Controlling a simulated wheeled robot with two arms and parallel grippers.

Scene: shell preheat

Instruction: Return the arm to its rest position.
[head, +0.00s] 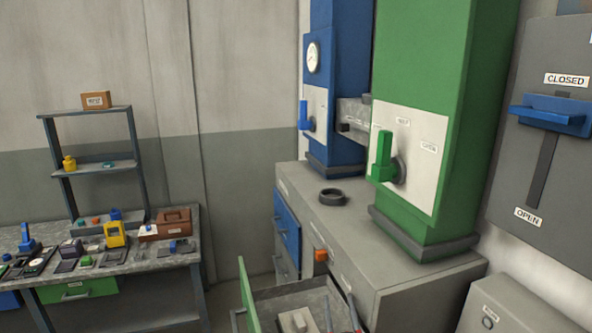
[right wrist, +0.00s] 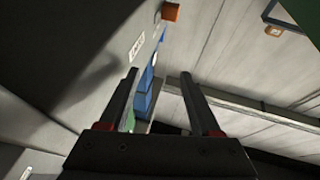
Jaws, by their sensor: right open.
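My right gripper (head: 338,302) is at the bottom edge of the head view, in front of the grey cabinet and by the open drawer. Only its thin dark fingers show there. In the right wrist view its two fingers (right wrist: 159,75) stand apart with nothing between them. The grey cabinet front, a white label (right wrist: 137,45) and an orange block (right wrist: 171,12) lie beyond the fingertips. The rest of the right arm is out of the picture. My left gripper is not in view.
An open drawer with a green front (head: 247,295) holds a pale block (head: 297,320). A grey cabinet (head: 345,235) carries a dark ring (head: 333,197), a blue column (head: 340,80) and a green column (head: 430,60). A cluttered workbench (head: 160,262) stands left. Floor shows between bench and cabinet.

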